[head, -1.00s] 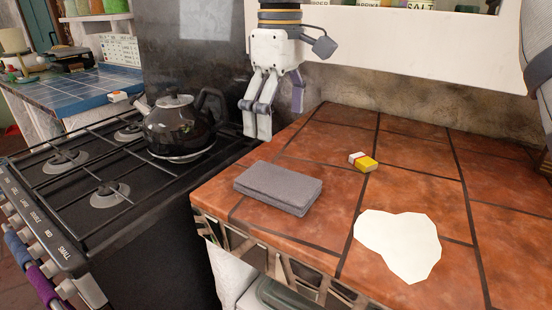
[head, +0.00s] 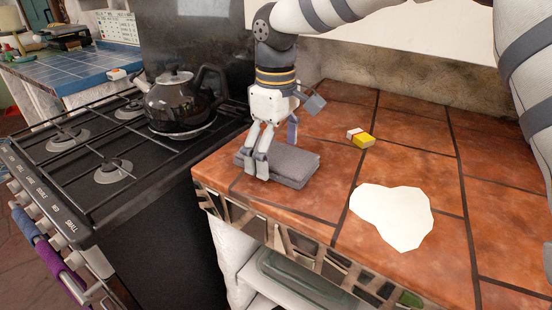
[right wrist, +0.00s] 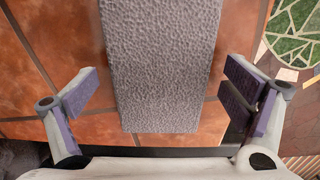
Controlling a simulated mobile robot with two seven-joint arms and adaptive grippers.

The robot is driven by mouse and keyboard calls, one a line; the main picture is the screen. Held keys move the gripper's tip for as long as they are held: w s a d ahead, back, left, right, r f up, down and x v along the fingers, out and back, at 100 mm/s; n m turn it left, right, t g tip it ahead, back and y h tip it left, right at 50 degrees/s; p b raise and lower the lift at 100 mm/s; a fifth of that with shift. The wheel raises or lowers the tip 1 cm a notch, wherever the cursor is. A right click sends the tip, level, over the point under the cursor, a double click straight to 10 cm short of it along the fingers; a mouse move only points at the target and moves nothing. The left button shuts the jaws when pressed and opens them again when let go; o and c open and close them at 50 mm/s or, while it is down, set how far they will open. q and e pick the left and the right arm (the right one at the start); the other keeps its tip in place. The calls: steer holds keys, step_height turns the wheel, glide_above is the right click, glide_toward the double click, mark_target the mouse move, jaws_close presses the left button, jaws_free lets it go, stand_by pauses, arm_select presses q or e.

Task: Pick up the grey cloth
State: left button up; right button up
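The grey cloth (head: 292,166) lies folded flat on the terracotta tiled counter, near its left front edge. My right gripper (head: 258,170) is at the cloth's left part in the head view, with its fingers pointing down. In the right wrist view the cloth (right wrist: 160,65) runs between the two spread fingers of my right gripper (right wrist: 160,100), with a gap on each side. The gripper is open and not closed on the cloth. My left gripper is not in view.
A yellow, white and red small box (head: 361,138) and a white flat irregular sheet (head: 392,215) lie on the counter (head: 480,185). The stove (head: 75,170) with a black kettle (head: 175,102) stands to the left. The counter right of the cloth is mostly free.

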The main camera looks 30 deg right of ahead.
mark_target(275, 153)
steer(key=c, duration=1.2)
step_height(275, 153, up, 3)
steer(key=shift+w+r, duration=0.1)
steer(key=s+r, duration=0.2)
steer(key=r, duration=0.1)
steer(key=s+a+r+p, duration=0.1)
steer(key=r, duration=0.1)
steer(key=shift+s, duration=0.25)
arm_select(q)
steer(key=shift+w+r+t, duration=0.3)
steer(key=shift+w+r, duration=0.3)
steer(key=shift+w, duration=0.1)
arm_select(e)
steer(key=s+a+r, duration=0.3)
steer(key=s+r, duration=0.2)
steer(key=s, duration=0.5)
steer(key=shift+s, duration=0.1)
steer(key=shift+o, duration=1.2)
steer(key=shift+c, duration=0.4)
